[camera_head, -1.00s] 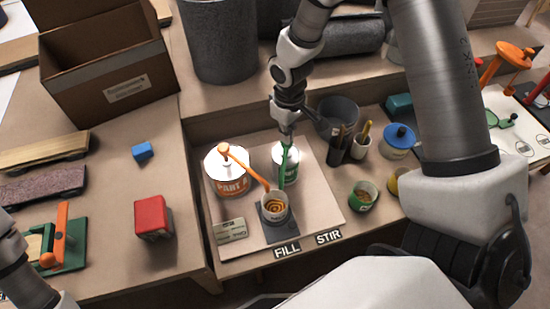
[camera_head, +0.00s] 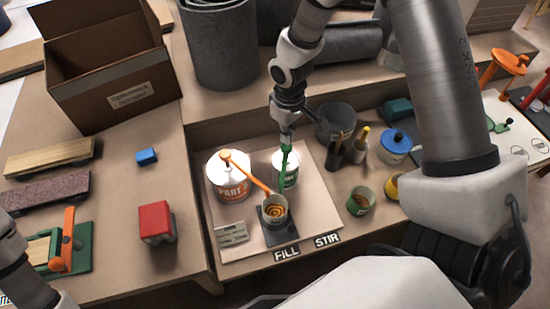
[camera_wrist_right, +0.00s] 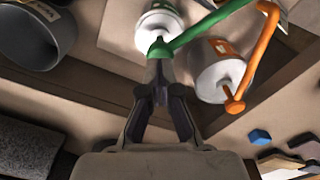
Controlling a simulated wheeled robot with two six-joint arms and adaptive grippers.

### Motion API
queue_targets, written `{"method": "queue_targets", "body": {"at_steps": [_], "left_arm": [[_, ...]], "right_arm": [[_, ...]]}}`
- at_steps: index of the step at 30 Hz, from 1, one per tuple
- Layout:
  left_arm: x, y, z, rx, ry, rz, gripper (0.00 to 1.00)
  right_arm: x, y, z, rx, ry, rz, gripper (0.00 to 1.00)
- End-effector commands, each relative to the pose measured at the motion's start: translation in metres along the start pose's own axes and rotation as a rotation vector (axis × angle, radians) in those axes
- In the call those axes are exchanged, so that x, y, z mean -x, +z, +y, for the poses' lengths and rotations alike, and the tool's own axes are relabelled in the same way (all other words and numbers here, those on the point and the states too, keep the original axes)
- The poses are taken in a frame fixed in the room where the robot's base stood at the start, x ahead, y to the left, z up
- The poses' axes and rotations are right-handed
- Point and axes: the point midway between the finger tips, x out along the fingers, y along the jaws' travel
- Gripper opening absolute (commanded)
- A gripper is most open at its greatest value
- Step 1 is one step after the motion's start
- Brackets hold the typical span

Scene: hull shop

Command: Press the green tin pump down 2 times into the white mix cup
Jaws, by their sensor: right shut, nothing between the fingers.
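The green pump (camera_head: 285,162) stands on a white tin with a green label (camera_head: 291,181); its spout slants toward the mix cup. The white mix cup (camera_head: 275,216) sits on a dark pad and holds an amber swirl. My right gripper (camera_head: 286,139) is shut and empty, directly above the green pump head, its tips at or very near it. In the right wrist view, the shut fingertips (camera_wrist_right: 160,72) meet the green pump head (camera_wrist_right: 160,48) in the picture, above the tin lid (camera_wrist_right: 150,28). Contact is hard to judge. My left gripper is out of view.
An orange pump (camera_head: 243,169) on a white tin (camera_head: 226,187) stands close on the left, its spout also reaching to the cup. Dark brush pots (camera_head: 335,156), a green cup (camera_head: 360,201) and a blue-lidded jar (camera_head: 395,148) stand to the right.

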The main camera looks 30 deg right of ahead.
Motion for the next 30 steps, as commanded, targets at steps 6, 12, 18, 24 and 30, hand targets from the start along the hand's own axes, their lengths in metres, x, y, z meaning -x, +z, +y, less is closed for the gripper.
{"method": "queue_targets", "body": {"at_steps": [6,12,18,24,30], "left_arm": [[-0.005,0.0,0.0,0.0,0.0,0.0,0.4],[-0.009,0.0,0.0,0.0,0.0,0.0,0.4],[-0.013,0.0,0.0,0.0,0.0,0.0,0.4],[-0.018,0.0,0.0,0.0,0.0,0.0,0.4],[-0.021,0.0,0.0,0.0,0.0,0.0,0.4]], "right_arm": [[-0.008,0.0,0.0,0.0,0.0,-0.001,0.0],[-0.015,0.0,0.0,0.0,0.0,0.0,0.0],[-0.022,0.0,0.0,0.0,0.0,0.0,0.0],[-0.029,0.0,0.0,0.0,0.0,0.0,0.0],[-0.035,0.0,0.0,0.0,0.0,-0.001,0.0]]}}
